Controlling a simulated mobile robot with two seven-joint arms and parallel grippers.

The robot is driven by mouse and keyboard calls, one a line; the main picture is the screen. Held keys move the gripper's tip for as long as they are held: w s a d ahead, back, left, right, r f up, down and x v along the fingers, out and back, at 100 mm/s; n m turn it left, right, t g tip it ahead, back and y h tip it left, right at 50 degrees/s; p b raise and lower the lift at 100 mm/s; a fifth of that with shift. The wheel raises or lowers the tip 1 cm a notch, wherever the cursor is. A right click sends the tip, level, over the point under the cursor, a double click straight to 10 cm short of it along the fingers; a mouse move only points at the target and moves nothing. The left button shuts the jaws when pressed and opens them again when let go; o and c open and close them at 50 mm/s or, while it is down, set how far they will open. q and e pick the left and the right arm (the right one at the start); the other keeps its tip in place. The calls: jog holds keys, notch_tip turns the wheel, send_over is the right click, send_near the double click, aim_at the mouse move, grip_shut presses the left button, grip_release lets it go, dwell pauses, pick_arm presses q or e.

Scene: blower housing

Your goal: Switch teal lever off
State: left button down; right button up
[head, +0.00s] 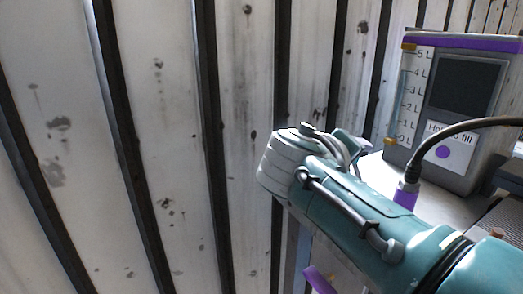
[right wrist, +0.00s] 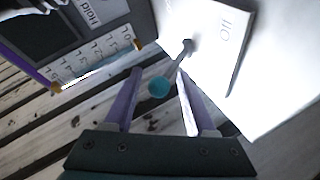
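The teal lever's round knob (right wrist: 158,87) is in the middle of the right wrist view, on a grey stem that runs up and right to a pivot (right wrist: 188,47) on a bright white panel. My right gripper (right wrist: 157,72) is open, with its two purple fingers on either side of the knob's line. The knob appears between the fingers; I see no clear contact. In the head view my teal right arm comes in from the lower right, and the lever and the gripper's fingertips cannot be made out there. My left gripper is not in view.
A grey box with a dark screen (head: 464,83), a purple top band and a litre scale (head: 411,95) stands at the right. A black cable (head: 440,138) curves to a purple plug (head: 406,194) near my right arm. A slatted wall (head: 150,120) fills the left.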

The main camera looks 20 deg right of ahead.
jog(key=shift+o, duration=0.2)
jog(key=shift+w+r, duration=0.1)
jog(key=shift+a, duration=0.2)
jog(key=v, duration=0.9)
jog(key=shift+s+a+p, duration=0.2)
jog(key=shift+a+p, duration=0.05)
jog(key=shift+p, duration=0.15)
jog(key=shift+r, duration=0.1)
